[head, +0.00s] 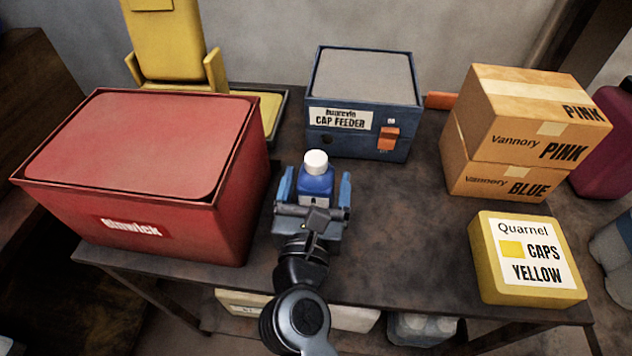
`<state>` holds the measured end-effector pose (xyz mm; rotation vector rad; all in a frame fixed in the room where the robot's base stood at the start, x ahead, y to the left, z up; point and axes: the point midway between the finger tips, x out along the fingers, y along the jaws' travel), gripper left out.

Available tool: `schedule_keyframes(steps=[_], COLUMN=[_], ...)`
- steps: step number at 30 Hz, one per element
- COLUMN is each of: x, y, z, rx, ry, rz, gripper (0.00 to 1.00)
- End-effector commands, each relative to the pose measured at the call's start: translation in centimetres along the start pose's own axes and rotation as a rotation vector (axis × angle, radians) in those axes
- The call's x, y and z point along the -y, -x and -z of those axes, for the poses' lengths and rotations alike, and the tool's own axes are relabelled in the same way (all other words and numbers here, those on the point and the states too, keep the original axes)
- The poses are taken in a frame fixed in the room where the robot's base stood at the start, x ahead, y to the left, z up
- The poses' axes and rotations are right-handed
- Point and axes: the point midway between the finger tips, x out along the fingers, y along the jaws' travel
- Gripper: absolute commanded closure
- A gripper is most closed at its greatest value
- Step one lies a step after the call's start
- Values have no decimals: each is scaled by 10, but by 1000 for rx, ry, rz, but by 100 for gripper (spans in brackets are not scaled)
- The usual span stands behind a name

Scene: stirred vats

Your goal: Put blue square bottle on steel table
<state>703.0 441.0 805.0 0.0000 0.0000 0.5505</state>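A blue bottle (317,184) with a white cap and a pale label stands upright near the middle of the dark, worn table (390,240). My gripper (316,190) reaches in from the front, with one blue finger on each side of the bottle. Narrow gaps show between the bottle and both fingers, so the gripper looks open around it. The bottle's lower part is hidden by my gripper, so I cannot tell whether its base touches the table. No other table is clearly in view.
A red bin (185,225) stands left of my gripper. A blue cap feeder (345,145) stands behind the bottle. Two stacked cardboard boxes (495,185) and a yellow caps box (480,265) are at right. A yellow machine (165,45) stands behind the bin. Table space right of the bottle is clear.

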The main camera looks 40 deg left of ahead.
Motion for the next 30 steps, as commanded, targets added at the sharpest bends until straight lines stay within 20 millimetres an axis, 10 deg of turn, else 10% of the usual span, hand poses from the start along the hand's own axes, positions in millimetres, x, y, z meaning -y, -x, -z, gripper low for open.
schedule_keyframes(steps=[11,30], x=[0,0], y=[1,110], z=[-5,-2], rx=[0,-1], ry=[0,0], rz=[0,0], gripper=[10,10])
